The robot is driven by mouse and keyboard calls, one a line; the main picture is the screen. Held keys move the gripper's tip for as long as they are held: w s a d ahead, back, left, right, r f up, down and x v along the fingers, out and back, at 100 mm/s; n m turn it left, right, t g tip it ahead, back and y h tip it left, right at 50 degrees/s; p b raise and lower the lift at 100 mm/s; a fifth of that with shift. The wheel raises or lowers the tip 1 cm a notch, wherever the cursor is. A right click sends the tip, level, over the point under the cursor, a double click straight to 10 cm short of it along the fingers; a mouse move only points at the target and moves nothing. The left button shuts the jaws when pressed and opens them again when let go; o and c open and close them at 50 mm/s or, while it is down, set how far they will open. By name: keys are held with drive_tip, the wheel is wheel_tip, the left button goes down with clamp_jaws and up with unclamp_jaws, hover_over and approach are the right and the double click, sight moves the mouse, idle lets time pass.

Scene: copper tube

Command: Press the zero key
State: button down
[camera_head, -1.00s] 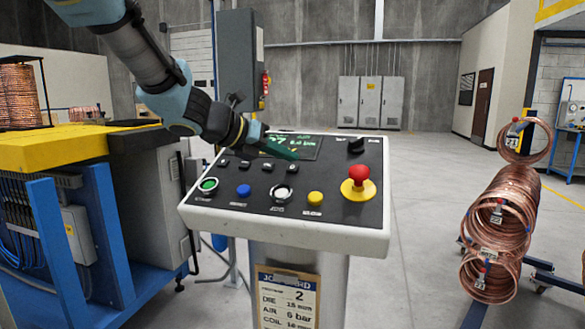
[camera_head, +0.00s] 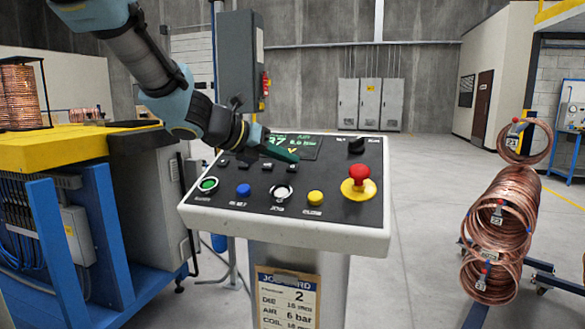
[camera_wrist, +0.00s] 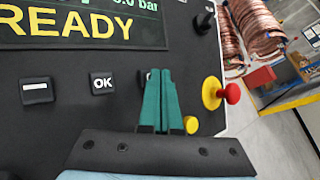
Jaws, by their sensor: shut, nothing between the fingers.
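The control panel (camera_head: 330,217) is a tilted black face in a light frame on a pedestal. A row of small dark keys lies below its display (camera_head: 308,143). The wrist view shows a minus key (camera_wrist: 36,90), an OK key (camera_wrist: 103,83) and a third key (camera_wrist: 144,79), mostly hidden behind my fingers. Its label cannot be read, so I cannot tell whether it is the zero key. My gripper (camera_head: 295,157) is shut and empty, its green fingertips over the right end of the key row. In the wrist view my gripper (camera_wrist: 158,72) overlaps that third key; contact cannot be told.
A red mushroom button (camera_head: 360,175) on a yellow base stands up at the right. A black knob (camera_head: 356,145) is behind it. Green (camera_head: 208,184), blue (camera_head: 243,190), white (camera_head: 281,193) and yellow (camera_head: 315,198) buttons line the front. Copper coils (camera_head: 505,212) stand clear at the right.

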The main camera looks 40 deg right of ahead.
drive_tip(key=shift+w+d+f+b, duration=0.15)
drive_tip(key=shift+f+b, duration=0.2)
drive_tip(key=shift+f, duration=0.1)
idle(0.3)
drive_tip(key=shift+r, duration=0.1)
idle(0.3)
drive_tip(key=shift+s+a+r+p, duration=0.15)
drive_tip(key=shift+r+p, duration=0.2)
drive_tip(key=shift+r, duration=0.05)
drive_tip(key=shift+s+a+r+p, duration=0.1)
drive_tip(key=shift+a+r+p, duration=0.05)
drive_tip(key=shift+r+p, duration=0.2)
drive_tip(key=r+p, duration=0.1)
drive_tip(key=a+r+p, duration=0.1)
drive_tip(key=r, duration=0.1)
drive_tip(key=s+r+p, duration=0.1)
drive_tip(key=shift+a+r+p, duration=0.25)
drive_tip(key=shift+a+p, duration=0.05)
drive_tip(key=shift+a, duration=0.05)
idle(0.7)
